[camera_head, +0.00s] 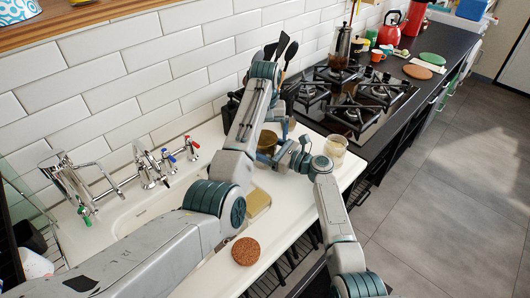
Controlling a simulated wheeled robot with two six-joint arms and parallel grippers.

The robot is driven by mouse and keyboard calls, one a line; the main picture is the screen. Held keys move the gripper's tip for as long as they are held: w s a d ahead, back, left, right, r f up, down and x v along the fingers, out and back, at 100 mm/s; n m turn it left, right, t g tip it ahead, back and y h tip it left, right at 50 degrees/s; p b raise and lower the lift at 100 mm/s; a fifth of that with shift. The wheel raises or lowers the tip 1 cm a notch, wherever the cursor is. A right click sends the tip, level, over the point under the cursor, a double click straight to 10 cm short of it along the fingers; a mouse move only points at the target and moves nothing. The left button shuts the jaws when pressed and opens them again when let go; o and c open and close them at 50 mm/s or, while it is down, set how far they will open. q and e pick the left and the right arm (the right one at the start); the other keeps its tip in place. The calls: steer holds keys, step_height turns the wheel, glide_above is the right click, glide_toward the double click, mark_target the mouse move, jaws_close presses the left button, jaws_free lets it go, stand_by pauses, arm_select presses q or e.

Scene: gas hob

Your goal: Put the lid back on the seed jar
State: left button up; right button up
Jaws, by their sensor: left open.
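A clear glass jar (335,149) with pale contents stands upright on the white counter, beside the hob's near edge. No lid shows on it. A round brown cork-like disc (246,251) lies flat near the counter's front edge; I cannot tell whether it is the jar's lid. My left gripper (283,158) is open, low over the counter to the left of the jar. My right arm comes up from the bottom right and bends left just in front of the jar. Its gripper (299,158) is close to the left one, and its fingers are not clear.
A brass-coloured pot (267,143) stands behind my grippers, partly hidden. A yellowish block or sponge (257,202) lies beside the sink. A red kettle (389,28) stands farther back.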

arm_select(q)
step_height(320, 180, up, 8)
steer(key=shift+f, duration=0.15)
stand_by(0.3)
arm_select(e)
steer(key=o, duration=2)
steer(key=shift+c, duration=0.2)
arm_select(q)
steer(key=shift+f+b, duration=0.65)
arm_select(e)
steer(key=v, duration=1.1)
steer(key=shift+r, duration=0.1)
